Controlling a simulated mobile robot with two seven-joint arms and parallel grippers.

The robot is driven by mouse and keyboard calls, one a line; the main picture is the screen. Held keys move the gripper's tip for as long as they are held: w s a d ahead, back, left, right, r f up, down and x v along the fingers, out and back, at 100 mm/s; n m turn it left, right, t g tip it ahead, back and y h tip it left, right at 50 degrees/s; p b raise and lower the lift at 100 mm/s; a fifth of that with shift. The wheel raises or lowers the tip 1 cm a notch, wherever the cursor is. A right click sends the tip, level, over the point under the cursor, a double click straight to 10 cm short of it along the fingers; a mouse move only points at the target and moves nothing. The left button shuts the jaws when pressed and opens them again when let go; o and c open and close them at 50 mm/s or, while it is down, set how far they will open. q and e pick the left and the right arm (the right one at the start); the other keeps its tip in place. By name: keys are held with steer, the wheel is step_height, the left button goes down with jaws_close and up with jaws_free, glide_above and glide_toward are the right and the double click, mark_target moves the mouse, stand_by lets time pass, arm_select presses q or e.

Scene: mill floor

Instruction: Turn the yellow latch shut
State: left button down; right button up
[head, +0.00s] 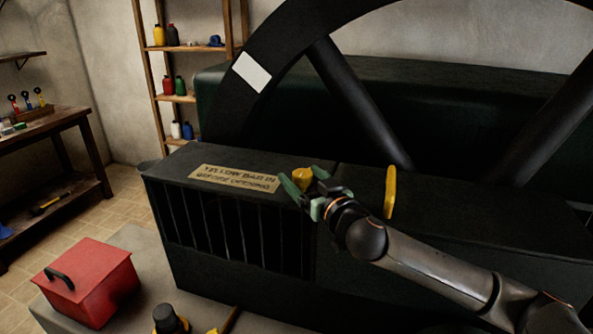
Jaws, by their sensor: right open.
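A small yellow latch (302,178) sits on top of the dark machine housing (260,160), at the right end of the sign plate. My right gripper (301,182) reaches in from the lower right. Its green-tipped fingers are open, one on each side of the latch. I cannot tell whether they touch it. The gripper hides part of the latch, so how far it is turned is unclear. A yellow bar (390,192) stands upright on the housing to the right. My left gripper is not in view.
A large spoked wheel (262,50) rises behind the housing. A red box (90,285) with a black handle stands at lower left. A workbench (50,125) and shelves (178,48) stand farther back.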

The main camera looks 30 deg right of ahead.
steer(key=shift+w, duration=0.15)
steer(key=shift+r, duration=0.1)
jaws_close()
stand_by(0.7)
